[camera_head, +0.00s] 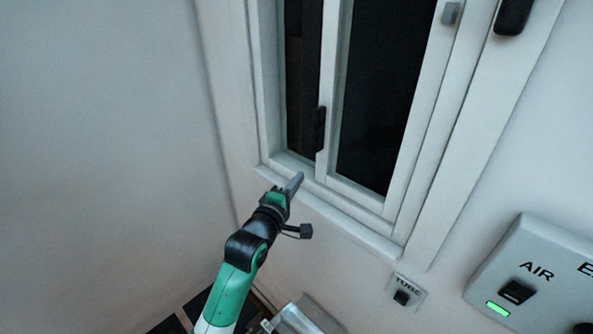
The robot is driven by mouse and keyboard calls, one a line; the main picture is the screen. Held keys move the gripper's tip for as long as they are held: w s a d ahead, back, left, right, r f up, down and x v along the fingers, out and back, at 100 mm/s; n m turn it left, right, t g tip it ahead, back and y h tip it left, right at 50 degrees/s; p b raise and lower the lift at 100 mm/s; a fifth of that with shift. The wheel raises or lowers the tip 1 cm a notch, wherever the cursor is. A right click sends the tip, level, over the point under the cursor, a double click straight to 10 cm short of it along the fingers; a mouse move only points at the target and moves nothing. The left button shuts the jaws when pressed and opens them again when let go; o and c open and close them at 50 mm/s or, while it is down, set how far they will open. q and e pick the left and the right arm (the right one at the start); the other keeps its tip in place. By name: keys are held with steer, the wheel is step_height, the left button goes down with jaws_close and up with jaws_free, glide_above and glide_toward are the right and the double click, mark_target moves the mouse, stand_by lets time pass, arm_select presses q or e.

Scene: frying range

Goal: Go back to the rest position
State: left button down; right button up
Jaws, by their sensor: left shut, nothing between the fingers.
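My left gripper (297,182) is at the end of the green and black arm that rises from the bottom of the head view. Its grey fingers are together and hold nothing. They are in front of the lower left part of the window frame (340,212), close to the sill. I cannot tell whether they touch it. My right gripper is out of view.
The sliding window has dark panes (375,100) and a black handle (319,129). A small TUBE switch (402,297) and a grey AIR panel (540,262) with a lit green lamp are at right. Metal equipment (300,318) is below. A bare wall (100,140) fills the left.

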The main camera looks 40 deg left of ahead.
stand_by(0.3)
arm_select(q)
steer(key=s+d+r+m+t+h, duration=0.1)
steer(key=d+r+m+t+h, duration=0.15)
steer(key=d+r, duration=0.6)
steer(key=s+d+r+m+t+h, duration=0.1)
steer(key=s+d+r+m+t, duration=0.15)
steer(key=d+r, duration=0.6)
steer(key=s+d+r+m+t+h, duration=0.2)
steer(key=s+r+m, duration=0.5)
steer(key=r+m, duration=0.1)
steer(key=s+d+r+m+t+h, duration=0.2)
steer(key=s+r+m+t+h, duration=0.1)
steer(key=s+r+m, duration=0.5)
steer(key=shift+s+d+r+m+t, duration=0.2)
steer(key=shift+s+r+m+t, duration=0.1)
steer(key=shift+m, duration=0.7)
